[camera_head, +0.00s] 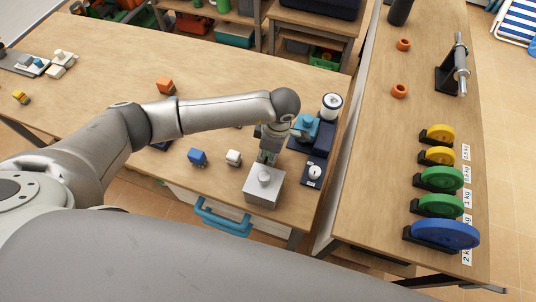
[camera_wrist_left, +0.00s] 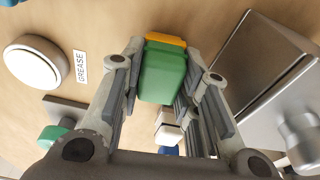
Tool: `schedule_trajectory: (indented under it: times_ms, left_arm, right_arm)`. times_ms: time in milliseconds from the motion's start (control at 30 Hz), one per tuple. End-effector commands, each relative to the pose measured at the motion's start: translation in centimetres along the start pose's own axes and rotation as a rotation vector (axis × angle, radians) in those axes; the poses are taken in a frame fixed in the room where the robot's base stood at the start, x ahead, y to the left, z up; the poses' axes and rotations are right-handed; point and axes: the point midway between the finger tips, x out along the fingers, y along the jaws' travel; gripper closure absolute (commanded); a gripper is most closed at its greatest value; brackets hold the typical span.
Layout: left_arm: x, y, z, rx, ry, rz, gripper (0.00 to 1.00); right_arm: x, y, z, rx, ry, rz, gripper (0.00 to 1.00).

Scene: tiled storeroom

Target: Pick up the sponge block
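The sponge block (camera_wrist_left: 163,72) is green with a yellow layer at its far end. In the left wrist view it lies between the two fingers of my left gripper (camera_wrist_left: 165,58), with very little room on either side. I cannot tell whether the pads press on it. In the head view my left gripper (camera_head: 268,156) points down at the table just behind a silver box, and only a trace of green shows between its fingers. My right gripper is not in view.
The silver box (camera_head: 263,188) with a knob stands close in front of the gripper. A white block (camera_head: 233,158) and a blue block (camera_head: 198,157) are to its left. A dark blue stand (camera_head: 314,174) is to its right. Open wooden tabletop (camera_head: 100,70) extends left.

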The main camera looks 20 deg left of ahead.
Motion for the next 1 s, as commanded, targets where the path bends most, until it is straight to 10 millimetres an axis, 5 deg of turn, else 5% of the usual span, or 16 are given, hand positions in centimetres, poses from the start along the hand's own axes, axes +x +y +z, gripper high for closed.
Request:
schedule_trajectory:
  times_ms: [100,533,667,1000]
  left_arm:
    - [0.0,0.0,0.0,0.000,0.000,0.001,0.93]
    - [-1.2,0.1,-0.1,0.000,-0.001,0.001,0.94]
    - [-3.0,0.1,-0.4,0.001,-0.002,0.004,0.94]
    - [-9.7,-3.5,2.5,0.006,-0.003,0.006,0.94]
  right_arm:
    - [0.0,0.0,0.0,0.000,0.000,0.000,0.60]
    - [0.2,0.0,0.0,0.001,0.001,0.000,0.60]
    - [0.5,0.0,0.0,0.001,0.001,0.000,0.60]
    - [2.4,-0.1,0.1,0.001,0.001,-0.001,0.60]
